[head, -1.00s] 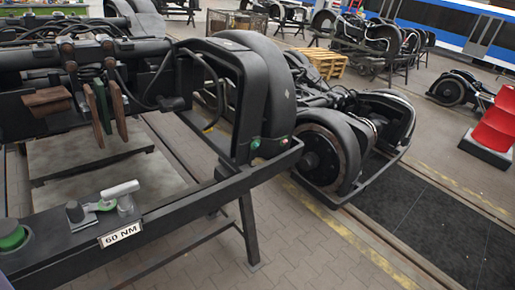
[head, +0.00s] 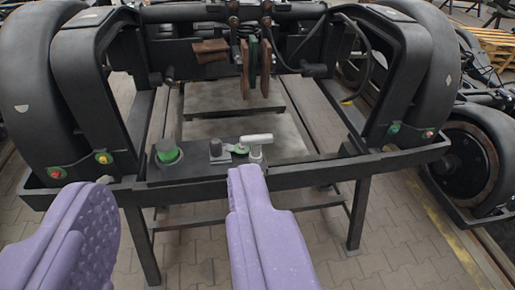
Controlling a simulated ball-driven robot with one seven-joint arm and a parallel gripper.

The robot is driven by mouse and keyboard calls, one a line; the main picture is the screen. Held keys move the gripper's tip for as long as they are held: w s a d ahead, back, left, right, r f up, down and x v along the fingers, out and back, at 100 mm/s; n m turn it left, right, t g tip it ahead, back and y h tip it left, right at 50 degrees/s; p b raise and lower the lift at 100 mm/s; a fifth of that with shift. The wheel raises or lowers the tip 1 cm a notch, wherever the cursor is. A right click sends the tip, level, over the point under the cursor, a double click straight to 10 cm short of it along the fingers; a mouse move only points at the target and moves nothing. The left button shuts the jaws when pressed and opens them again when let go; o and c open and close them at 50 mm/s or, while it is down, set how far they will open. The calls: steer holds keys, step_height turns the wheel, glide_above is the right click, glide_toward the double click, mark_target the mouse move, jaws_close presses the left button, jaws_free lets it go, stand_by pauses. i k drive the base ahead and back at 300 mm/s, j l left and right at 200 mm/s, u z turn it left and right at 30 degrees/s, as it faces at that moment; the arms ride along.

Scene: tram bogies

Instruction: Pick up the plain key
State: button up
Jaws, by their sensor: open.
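A silver key-like piece (head: 257,138) with a bar handle stands upright at the right end of a black board (head: 196,166); I take it for the plain key. Its lower end is partly hidden behind my right finger. A small flat green piece (head: 237,149) lies just left of it, and I cannot tell whether they touch. My gripper (head: 172,176) has two purple fingers set wide apart, open and empty. The right fingertip shows just in front of and below the key; the left fingertip is well to its left.
A green-topped black knob (head: 167,152) and a short dark peg (head: 216,149) also stand on the board. The board sits on the front beam of a black bogie frame (head: 310,171). Brown and green plates (head: 255,70) hang behind. Large wheel guards (head: 40,90) rise at both sides.

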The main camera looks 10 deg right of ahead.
mark_target(256, 141)
steer(key=i+l, duration=0.1)
steer(key=i, duration=2.1)
steer(key=l+z, duration=0.05)
steer(key=l, duration=0.05)
